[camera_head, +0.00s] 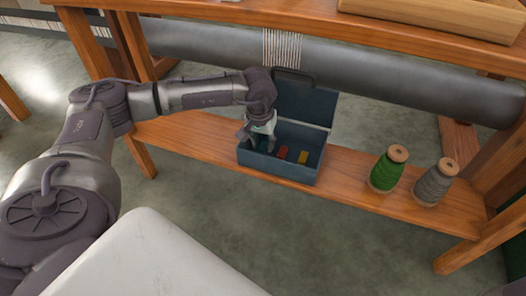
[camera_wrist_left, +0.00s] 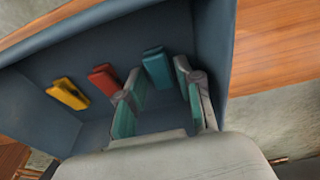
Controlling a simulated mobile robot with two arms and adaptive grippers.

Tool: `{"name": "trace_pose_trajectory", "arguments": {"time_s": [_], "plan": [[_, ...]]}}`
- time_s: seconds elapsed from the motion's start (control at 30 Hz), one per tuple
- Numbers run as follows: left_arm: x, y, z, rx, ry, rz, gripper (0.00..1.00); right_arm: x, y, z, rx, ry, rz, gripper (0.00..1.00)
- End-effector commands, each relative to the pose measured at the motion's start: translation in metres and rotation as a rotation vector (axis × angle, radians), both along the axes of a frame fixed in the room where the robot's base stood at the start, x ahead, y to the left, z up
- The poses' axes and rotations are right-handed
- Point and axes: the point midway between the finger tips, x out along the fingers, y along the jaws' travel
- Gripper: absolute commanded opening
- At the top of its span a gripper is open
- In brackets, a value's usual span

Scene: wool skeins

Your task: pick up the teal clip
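The teal clip (camera_wrist_left: 157,68) lies on the floor of an open blue-grey box (camera_head: 272,167), seen in the left wrist view. My left gripper (camera_wrist_left: 160,76) is open inside the box, its teal-padded fingers on either side of the clip's line. The clip shows between and just past the fingertips; I cannot tell if they touch it. In the head view my left gripper (camera_head: 258,139) reaches down into the box's left part, and I cannot make out the teal clip there. My right gripper is not in view.
A red clip (camera_wrist_left: 103,80) and a yellow clip (camera_wrist_left: 67,94) lie beside the teal one. The box walls stand close around the gripper, with the lid (camera_head: 303,106) raised behind. A green spool (camera_head: 387,171) and a grey spool (camera_head: 434,184) stand right on the wooden shelf (camera_head: 341,190).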

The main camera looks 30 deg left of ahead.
Motion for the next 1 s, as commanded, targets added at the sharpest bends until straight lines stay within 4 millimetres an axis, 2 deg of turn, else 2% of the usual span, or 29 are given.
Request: {"name": "trace_pose_trajectory", "arguments": {"time_s": [0.23,0.4,0.77,1.0], "plan": [[0.0,0.0,0.0,0.0,0.0,0.0,0.35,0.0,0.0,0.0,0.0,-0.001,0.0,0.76],[0.0,0.0,0.0,0.0,0.0,0.0,0.07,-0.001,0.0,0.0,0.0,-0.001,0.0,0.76],[0.0,0.0,0.002,0.0,-0.001,0.0,0.06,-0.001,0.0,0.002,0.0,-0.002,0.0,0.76],[0.0,0.0,0.023,0.0,-0.002,0.0,0.06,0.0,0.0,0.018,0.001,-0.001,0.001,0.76]]}}
